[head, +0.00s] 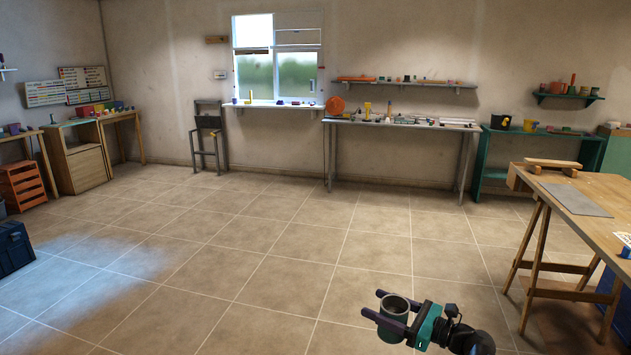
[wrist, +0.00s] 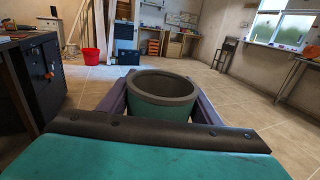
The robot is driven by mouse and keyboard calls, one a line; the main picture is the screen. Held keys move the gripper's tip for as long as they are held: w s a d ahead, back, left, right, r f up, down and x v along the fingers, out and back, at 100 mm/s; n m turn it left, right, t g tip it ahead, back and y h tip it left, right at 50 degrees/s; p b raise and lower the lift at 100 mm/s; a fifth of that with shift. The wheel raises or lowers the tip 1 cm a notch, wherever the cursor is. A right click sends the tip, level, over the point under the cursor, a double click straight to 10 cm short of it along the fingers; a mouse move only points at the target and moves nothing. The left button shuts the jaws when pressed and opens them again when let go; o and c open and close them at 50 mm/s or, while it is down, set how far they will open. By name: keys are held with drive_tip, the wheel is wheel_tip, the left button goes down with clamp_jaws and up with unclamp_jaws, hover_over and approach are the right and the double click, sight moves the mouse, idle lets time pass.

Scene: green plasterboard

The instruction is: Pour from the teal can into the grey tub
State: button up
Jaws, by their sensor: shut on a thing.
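My gripper (head: 375,304) is shut on the teal can (wrist: 163,118), with one dark finger on each side of it. The can has a dark grey rim, and its open mouth faces up. In the head view the can (head: 392,328) hangs over the bare tiled floor at the lower right and looks about upright. I cannot tell what is inside it. I cannot make out a grey tub in either view.
A wooden workbench (head: 590,215) with a grey sheet stands to the right. Behind are a long bench (head: 400,123) and a green shelf unit (head: 540,175) with a black bucket (head: 500,121). A red bucket (wrist: 94,62) stands on the floor. The middle floor is clear.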

drive_tip(key=shift+r+p, duration=1.75)
drive_tip(key=shift+p, duration=1.2)
drive_tip(key=shift+d, duration=0.15)
